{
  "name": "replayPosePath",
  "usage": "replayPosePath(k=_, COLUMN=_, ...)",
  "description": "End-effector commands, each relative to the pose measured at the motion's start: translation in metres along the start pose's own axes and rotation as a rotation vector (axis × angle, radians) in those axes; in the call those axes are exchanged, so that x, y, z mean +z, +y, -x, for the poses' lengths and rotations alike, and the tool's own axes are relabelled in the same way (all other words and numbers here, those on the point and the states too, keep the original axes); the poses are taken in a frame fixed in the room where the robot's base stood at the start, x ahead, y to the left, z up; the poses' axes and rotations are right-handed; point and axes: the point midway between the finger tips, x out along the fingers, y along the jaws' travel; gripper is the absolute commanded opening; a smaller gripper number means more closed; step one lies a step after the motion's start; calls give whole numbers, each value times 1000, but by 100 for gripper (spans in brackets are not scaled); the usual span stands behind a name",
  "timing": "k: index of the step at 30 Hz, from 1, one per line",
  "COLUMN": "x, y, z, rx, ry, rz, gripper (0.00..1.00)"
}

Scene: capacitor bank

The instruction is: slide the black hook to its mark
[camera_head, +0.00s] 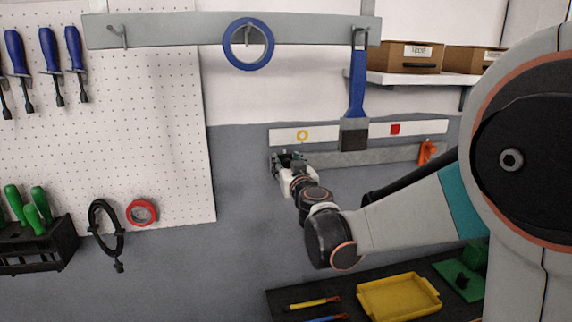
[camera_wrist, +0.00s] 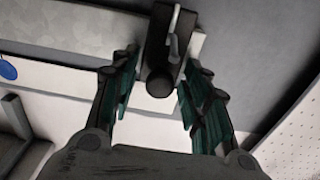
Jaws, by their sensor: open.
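The black hook (camera_wrist: 161,48), with a round dark knob and a pale metal prong, sits on the grey lower rail (camera_head: 372,156) near its left end. In the head view my gripper mostly hides it. My gripper (camera_head: 284,160) is open at that end, its two green-padded fingers on either side of the hook in the wrist view (camera_wrist: 160,76). I cannot tell whether they touch it. A white strip (camera_head: 350,132) above the rail carries a yellow ring mark (camera_head: 302,136) and a red square mark (camera_head: 395,129). An orange hook (camera_head: 427,152) is at the rail's right.
A blue-handled brush (camera_head: 357,85) hangs from the upper rail (camera_head: 185,31), its head overlapping the strip between the marks. A blue ring (camera_head: 248,44) hangs further left. Below stands a dark bench with a yellow tray (camera_head: 398,297). A pegboard (camera_head: 160,120) is at left.

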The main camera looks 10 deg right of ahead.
Motion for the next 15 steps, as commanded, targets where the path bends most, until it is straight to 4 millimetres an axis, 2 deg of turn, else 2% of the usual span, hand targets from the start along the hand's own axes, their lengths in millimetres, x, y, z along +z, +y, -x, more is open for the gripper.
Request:
replayPosePath(k=2, x=0, y=0, z=0, rx=0, ry=0, rz=0, gripper=40)
replayPosePath(k=7, x=0, y=0, z=0, rx=0, ry=0, rz=0, gripper=2)
replayPosePath(k=11, x=0, y=1, z=0, rx=0, ry=0, rz=0, gripper=0)
replayPosePath(k=15, x=0, y=12, z=0, rx=4, ry=0, rz=0, gripper=0)
